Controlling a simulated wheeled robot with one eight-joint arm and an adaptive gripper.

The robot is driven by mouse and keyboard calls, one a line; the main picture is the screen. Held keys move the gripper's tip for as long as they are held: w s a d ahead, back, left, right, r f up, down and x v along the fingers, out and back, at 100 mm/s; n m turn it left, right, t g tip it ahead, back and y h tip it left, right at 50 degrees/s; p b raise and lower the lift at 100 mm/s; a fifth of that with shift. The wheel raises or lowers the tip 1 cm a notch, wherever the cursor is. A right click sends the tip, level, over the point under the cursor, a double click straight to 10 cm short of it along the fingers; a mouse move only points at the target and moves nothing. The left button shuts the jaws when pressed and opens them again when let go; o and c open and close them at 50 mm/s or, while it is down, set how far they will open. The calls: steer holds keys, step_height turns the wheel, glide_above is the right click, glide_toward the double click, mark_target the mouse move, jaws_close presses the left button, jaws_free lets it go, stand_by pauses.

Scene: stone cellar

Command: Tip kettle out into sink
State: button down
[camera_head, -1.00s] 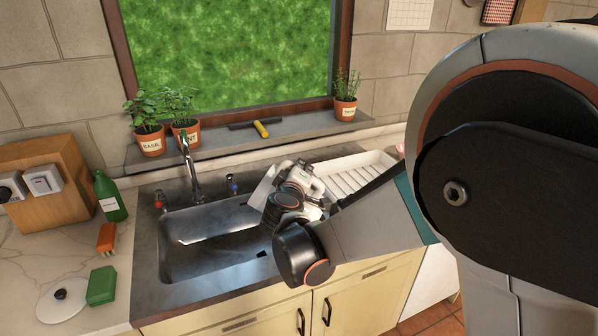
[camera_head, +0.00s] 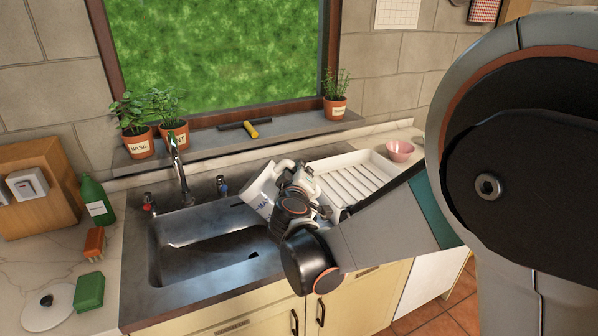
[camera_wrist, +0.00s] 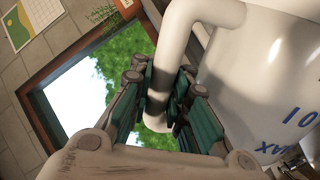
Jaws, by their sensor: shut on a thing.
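The kettle (camera_head: 259,191) is white with dark blue lettering, and my gripper (camera_head: 290,190) holds it above the right part of the sink. In the wrist view the kettle's body (camera_wrist: 258,85) fills the right side, and my gripper (camera_wrist: 160,98) is shut on its white handle. The kettle is tilted in the head view, its body toward the left over the basin. Its spout and the inside are not clear to me. The dark sink (camera_head: 200,262) lies below, with its tap (camera_head: 178,170) at the back left. My wrist hides part of the kettle.
A white draining rack (camera_head: 352,172) stands right of the sink, with a pink bowl (camera_head: 400,151) behind it. A green bottle (camera_head: 97,200), an orange brush (camera_head: 94,243), a green sponge (camera_head: 89,291) and a white lid (camera_head: 47,306) are on the left counter. Potted herbs line the sill.

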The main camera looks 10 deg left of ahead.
steer(key=shift+d+f+m+b, duration=0.25)
steer(key=shift+d+m+b, duration=0.2)
steer(key=shift+m+b, duration=0.05)
steer(key=shift+s, duration=0.1)
steer(key=shift+d+f+m+b, duration=0.35)
steer(key=shift+m+b, duration=0.15)
steer(key=shift+b, duration=0.05)
steer(key=shift+d+f+m+t+y+b, duration=0.15)
steer(key=shift+f+m+t+y+b, duration=0.15)
steer(key=shift+f+m+b, duration=0.3)
steer(key=shift+r, duration=0.15)
